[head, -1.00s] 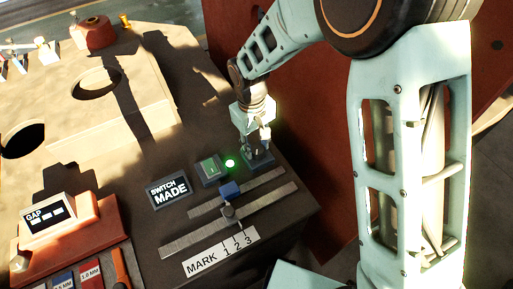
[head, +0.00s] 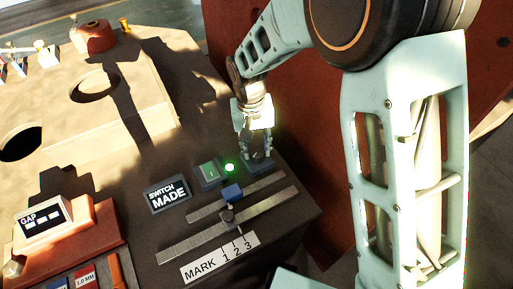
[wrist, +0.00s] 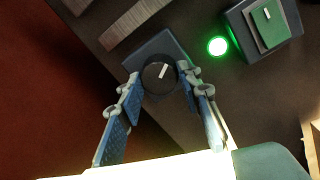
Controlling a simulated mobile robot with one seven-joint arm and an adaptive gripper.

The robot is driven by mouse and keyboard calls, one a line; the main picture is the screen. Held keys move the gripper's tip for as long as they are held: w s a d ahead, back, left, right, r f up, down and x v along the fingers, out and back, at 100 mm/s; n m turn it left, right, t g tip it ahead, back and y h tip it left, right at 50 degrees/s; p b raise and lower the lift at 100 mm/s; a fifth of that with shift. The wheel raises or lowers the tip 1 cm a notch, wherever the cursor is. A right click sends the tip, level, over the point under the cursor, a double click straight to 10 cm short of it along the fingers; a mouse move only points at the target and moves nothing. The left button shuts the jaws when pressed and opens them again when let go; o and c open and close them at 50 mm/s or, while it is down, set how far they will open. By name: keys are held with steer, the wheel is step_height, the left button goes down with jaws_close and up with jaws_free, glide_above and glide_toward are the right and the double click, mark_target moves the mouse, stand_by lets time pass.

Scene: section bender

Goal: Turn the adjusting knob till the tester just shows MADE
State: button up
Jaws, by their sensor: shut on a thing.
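The adjusting knob (wrist: 157,78) is a round black disc with a white pointer line, on a dark blue-grey block (wrist: 172,45). In the wrist view the pointer line leans up and slightly right. My gripper (wrist: 162,84) has one finger on each side of the knob and is shut on it. In the head view my gripper (head: 257,152) is down at the block, and its fingers mostly hide the knob. The tester display (head: 168,194) reads "SWITCH MADE". The green lamp (head: 230,167) is lit; it also glows in the wrist view (wrist: 217,46).
A green-topped switch box (head: 208,173) stands beside the lamp. Metal rails (head: 205,238) with a blue slider (head: 231,192) lie in front, near a "MARK 1 2 3" plate (head: 220,257). A "GAP" display (head: 43,221) is at left. Red panels lie beyond the bench edge.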

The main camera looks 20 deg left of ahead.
mark_target(253, 152)
steer(key=o, duration=1.2)
steer(key=shift+c, duration=0.2)
steer(key=shift+r, duration=0.15)
step_height(253, 152, up, 12)
steer(key=shift+s+a, duration=0.25)
steer(key=shift+a, duration=0.15)
